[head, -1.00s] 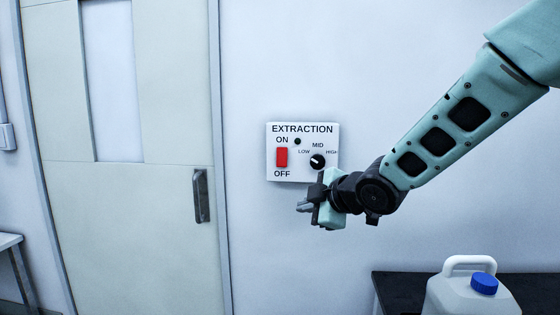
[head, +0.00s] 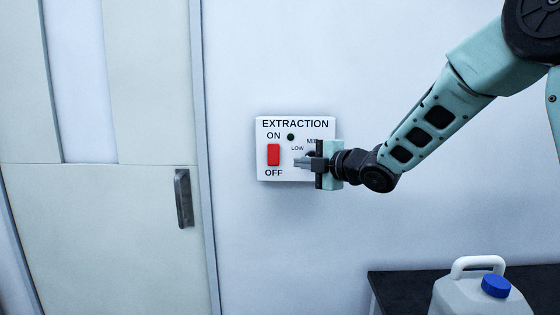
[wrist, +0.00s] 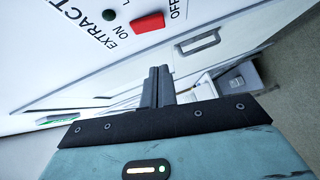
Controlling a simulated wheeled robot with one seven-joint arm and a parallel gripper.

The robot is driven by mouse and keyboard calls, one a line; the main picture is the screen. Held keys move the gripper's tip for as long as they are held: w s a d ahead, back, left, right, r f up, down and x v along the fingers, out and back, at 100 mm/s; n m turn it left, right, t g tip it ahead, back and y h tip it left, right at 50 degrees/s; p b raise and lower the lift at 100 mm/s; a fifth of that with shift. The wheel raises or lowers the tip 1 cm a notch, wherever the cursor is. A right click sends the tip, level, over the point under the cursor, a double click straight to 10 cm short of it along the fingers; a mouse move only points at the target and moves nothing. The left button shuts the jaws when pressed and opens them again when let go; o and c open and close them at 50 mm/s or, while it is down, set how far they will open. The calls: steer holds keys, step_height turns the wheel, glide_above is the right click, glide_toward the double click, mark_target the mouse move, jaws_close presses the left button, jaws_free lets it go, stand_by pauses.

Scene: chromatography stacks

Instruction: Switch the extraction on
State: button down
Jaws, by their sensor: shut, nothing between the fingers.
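The white extraction panel (head: 264,174) is on the wall, with a red rocker switch (head: 273,155) between the words ON and OFF. A dark indicator lamp (head: 291,137) sits at the upper right of the switch and looks unlit. My gripper (head: 300,162) is shut and empty, in front of the panel's right part, its fingertips pointing left just right of the switch. It hides most of the dial and the MID and HIGH labels. In the wrist view the red switch (wrist: 148,23) shows above the closed fingers (wrist: 158,86), apart from them. Which way the switch is tipped I cannot tell.
A pale door with a dark handle (head: 184,198) is left of the panel. A white jug with a blue cap (head: 496,286) stands by a dark tabletop (head: 405,285) at the lower right. The wall around the panel is clear.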

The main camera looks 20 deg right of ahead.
steer(key=p, duration=0.3)
glide_toward(271, 161)
steer(key=w+a, duration=0.2)
steer(key=a, duration=0.2)
steer(key=shift+w+d+f+p, duration=0.15)
steer(key=shift+w+d+p, duration=0.2)
steer(key=shift+w, duration=0.45)
steer(key=shift+w+d+f+p, duration=0.1)
steer(key=shift+w+d+p, duration=0.2)
steer(key=shift+w, duration=0.5)
steer(key=shift+f+b, duration=0.15)
steer(key=shift+b, duration=0.15)
